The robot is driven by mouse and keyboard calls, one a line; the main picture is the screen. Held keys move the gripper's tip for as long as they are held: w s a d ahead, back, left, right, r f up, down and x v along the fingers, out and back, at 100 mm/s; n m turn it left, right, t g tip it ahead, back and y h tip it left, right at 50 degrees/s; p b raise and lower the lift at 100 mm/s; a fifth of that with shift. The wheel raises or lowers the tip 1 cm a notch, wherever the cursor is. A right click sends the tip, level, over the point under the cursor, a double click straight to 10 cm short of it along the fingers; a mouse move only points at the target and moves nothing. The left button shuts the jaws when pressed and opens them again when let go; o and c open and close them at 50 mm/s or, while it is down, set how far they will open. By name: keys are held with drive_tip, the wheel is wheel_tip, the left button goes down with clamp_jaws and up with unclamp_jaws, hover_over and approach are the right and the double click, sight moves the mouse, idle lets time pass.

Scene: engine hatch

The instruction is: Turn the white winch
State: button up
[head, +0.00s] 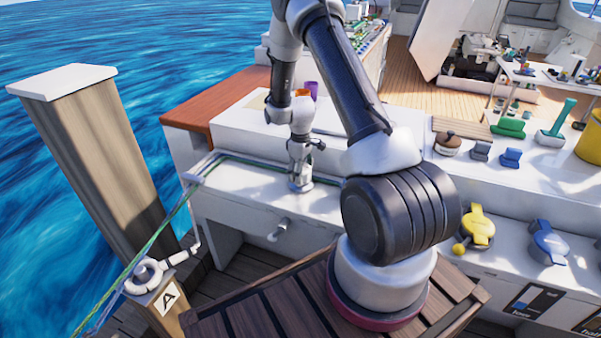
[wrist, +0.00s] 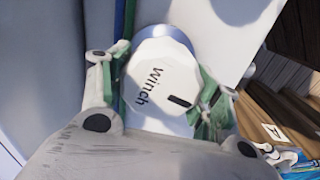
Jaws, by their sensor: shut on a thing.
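The white winch (wrist: 158,82) fills the middle of the wrist view. Its flat, many-sided white top carries the word "winch" and a small dark mark. My gripper (wrist: 167,88) has a finger on either side of the winch and is shut on it. In the head view my gripper (head: 301,168) points down at the white counter. Only the round base of the winch (head: 300,185) shows below my fingers there; the rest is hidden by them.
A white handle (head: 278,230) sticks out below the counter. Yellow (head: 480,228) and blue (head: 547,242) levers stand at right.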

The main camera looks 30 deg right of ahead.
drive_tip(key=m, duration=0.4)
drive_tip(key=shift+d+m, duration=0.1)
drive_tip(key=shift+m, duration=1.7)
drive_tip(key=o, duration=1)
wheel_tip(320, 180, up, 12)
